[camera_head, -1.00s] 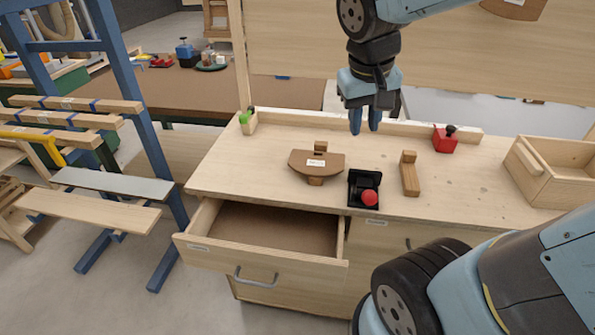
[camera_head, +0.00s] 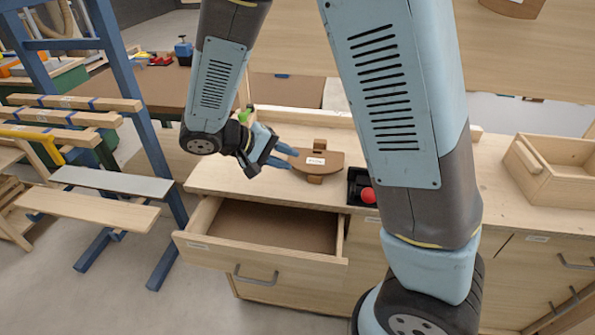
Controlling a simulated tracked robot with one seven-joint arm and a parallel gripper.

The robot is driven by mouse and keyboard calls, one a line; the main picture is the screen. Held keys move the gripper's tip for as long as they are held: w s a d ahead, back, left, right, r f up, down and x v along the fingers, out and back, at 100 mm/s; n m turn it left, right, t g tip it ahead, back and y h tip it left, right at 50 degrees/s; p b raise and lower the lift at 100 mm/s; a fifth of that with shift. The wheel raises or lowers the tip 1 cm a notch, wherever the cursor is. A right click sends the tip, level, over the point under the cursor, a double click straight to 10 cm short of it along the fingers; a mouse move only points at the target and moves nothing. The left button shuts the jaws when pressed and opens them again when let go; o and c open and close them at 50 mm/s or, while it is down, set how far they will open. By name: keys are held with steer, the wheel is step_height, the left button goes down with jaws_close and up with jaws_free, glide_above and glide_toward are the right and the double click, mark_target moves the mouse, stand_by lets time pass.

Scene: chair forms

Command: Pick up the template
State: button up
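The template (camera_head: 325,161) is a flat brown half-round board with a small white label. It lies on the light wooden bench top, with small wooden blocks showing at its back and front edges. My gripper (camera_head: 290,159) is to the left of the template, tilted and pointing right toward it. Its two blue fingers are spread apart, with nothing seen between them. The fingertips are close to the template's left edge; I cannot tell whether they touch it.
The bench's left drawer (camera_head: 270,228) stands open below the template. A black holder (camera_head: 355,184) with a red knob (camera_head: 368,195) is to the right, partly behind my arm. An open wooden box (camera_head: 555,175) stands at the far right. A blue-framed rack stands at left.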

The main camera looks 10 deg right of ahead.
mark_target(292, 182)
steer(key=a+f+t, duration=0.1)
steer(key=a, duration=0.1)
steer(key=a+f+n+t+h, duration=0.1)
steer(key=a+f, duration=0.1)
steer(key=a+f+t, duration=0.1)
steer(key=a+f, duration=0.1)
steer(key=shift+w+n+h, duration=0.25)
steer(key=shift+n+h, duration=0.05)
steer(key=shift+x, duration=4.95)
steer(key=shift+r, duration=0.1)
jaws_close()
steer(key=shift+r, duration=0.1)
steer(key=shift+r, duration=1.15)
steer(key=v, duration=1.4)
steer(key=shift+s+a+f, duration=0.25)
steer(key=shift+s+a, duration=0.05)
steer(key=shift+a, duration=0.2)
